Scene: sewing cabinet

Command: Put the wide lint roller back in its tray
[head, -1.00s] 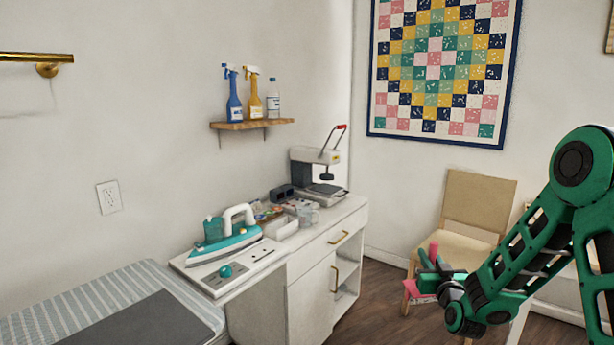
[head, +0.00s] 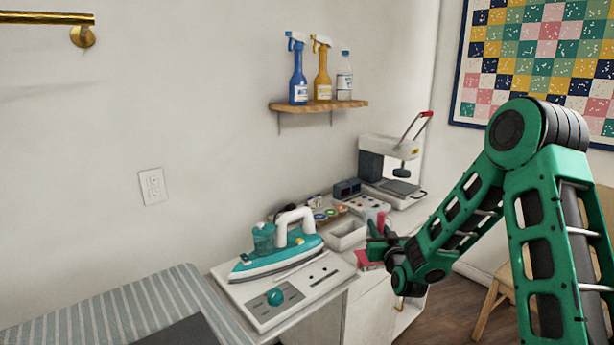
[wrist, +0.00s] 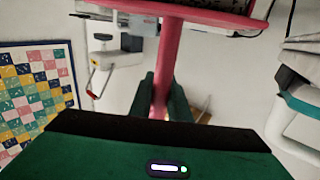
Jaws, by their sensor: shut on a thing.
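The wide lint roller is pink; its handle (wrist: 168,55) runs up between my gripper's fingers (wrist: 166,92) in the wrist view, and its wide head crosses the top edge, partly cut off. In the head view my gripper (head: 378,242) is shut on the roller (head: 366,260), with pink showing above and below the fingers. It is in front of the cabinet top, right of the iron. A white open tray (head: 346,242) stands on the cabinet top just left of and behind my gripper; it looks empty. I cannot tell whether it is the roller's own tray.
A teal iron (head: 277,258) sits on a white panel at the cabinet's near end. Small coloured items (head: 325,213) lie behind the tray. A press with a red-tipped lever (head: 395,165) stands farther back. A striped ironing board (head: 120,315) is at lower left; spray bottles stand on a shelf (head: 318,106).

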